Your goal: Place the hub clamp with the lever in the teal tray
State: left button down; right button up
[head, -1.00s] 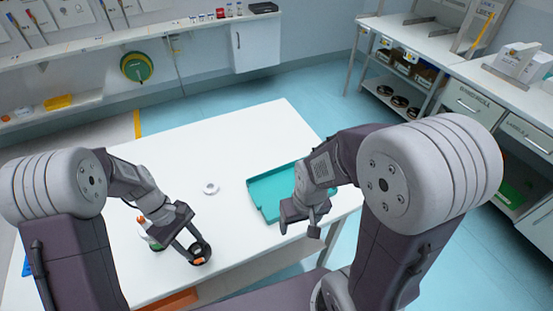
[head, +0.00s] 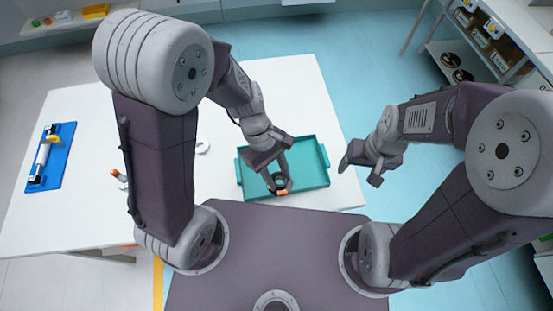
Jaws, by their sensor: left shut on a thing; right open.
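The teal tray (head: 318,178) lies on the white table near its front right. My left gripper (head: 278,180) is over the left front part of the tray and is shut on the hub clamp (head: 284,188), a dark ring with an orange lever. The clamp shows inside the tray's outline, close to its front wall. I cannot tell whether it touches the tray floor. My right gripper (head: 360,168) is open and empty, to the right of the tray, past the table's right edge.
A small white ring (head: 203,147) lies on the table left of the tray. A blue mat (head: 53,164) with a white roller lies at the far left. An orange-tipped item (head: 116,173) is partly hidden by my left arm. The back of the table is clear.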

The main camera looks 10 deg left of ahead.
pick_arm(q)
jog(key=w+a+f, duration=0.4)
jog(key=w, duration=0.1)
jog(key=w+a+f, duration=0.2)
jog(key=w, duration=0.1)
jog(key=shift+f, duration=0.1)
notch_tip(320, 180, down, 3)
jog(key=shift+d+f+b, duration=0.1)
jog(key=shift+f+b, duration=0.05)
jog(key=shift+b, duration=0.15)
jog(key=shift+w+f, duration=0.15)
jog(key=shift+f, duration=0.25)
pick_arm(e)
jog(key=shift+w+d+f, duration=0.15)
jog(key=shift+w+f, duration=0.15)
jog(key=shift+f, duration=0.25)
pick_arm(q)
jog(key=shift+f, duration=0.1)
jog(key=c, duration=0.9)
grip_release()
pick_arm(e)
jog(key=shift+f, duration=0.1)
